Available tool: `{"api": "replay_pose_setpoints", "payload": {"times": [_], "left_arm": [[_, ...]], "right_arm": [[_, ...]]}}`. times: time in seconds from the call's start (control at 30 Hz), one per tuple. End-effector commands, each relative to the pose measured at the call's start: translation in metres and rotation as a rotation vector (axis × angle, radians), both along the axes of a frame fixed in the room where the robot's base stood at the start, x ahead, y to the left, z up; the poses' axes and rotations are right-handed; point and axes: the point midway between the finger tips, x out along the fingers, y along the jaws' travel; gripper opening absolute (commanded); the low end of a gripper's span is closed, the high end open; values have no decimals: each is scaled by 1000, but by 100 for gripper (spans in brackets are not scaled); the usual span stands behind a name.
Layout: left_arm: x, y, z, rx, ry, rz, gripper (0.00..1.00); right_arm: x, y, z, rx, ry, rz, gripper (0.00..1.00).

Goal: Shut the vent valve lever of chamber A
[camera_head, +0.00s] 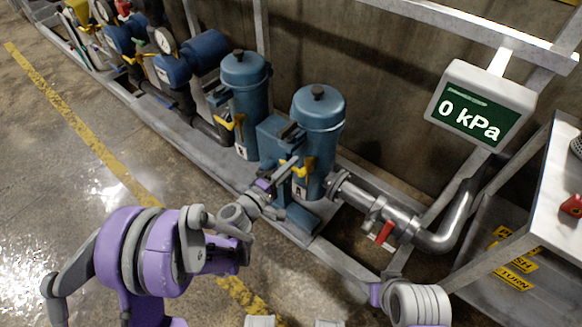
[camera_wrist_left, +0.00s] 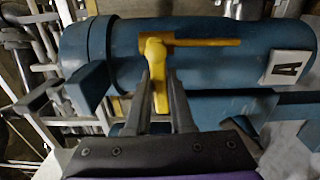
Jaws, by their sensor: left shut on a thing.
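Chamber A is a blue upright cylinder (camera_head: 318,125) with a dark knob on its lid and a white plate marked A; its body (camera_wrist_left: 120,42) and the A plate (camera_wrist_left: 287,68) fill the left wrist view. The yellow vent valve lever (camera_head: 296,163) sits on its front. In the left wrist view the yellow lever (camera_wrist_left: 160,92) has one part running between my fingers and a yellow bar (camera_wrist_left: 205,42) crossing at its top. My left gripper (camera_wrist_left: 162,80) is shut on the part between the fingers. In the head view my left gripper (camera_head: 276,181) partly hides the lever. My right gripper is not visible.
A second blue cylinder (camera_head: 245,100) with a yellow lever (camera_head: 233,121) stands left of chamber A. A steel pipe with a red-handled valve (camera_head: 384,232) runs to the right. A display (camera_head: 480,108) reads 0 kPa. A metal frame and wall stand behind.

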Motion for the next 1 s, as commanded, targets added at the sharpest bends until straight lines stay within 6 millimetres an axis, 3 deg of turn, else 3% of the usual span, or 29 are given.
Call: {"api": "replay_pose_setpoints", "payload": {"times": [0.7, 0.73, 0.8, 0.9, 1.0], "left_arm": [[1, 1, 3, 64, -46, 3, 0], [1, 1, 3, 63, -47, 3, 23], [1, 1, 3, 63, -47, 3, 35], [1, 1, 3, 63, -47, 2, 51], [0, 0, 3, 63, -47, 1, 51]], "right_arm": [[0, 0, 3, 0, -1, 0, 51], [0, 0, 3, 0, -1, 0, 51], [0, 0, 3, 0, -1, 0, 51], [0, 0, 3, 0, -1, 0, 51], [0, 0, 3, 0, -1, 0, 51]]}}
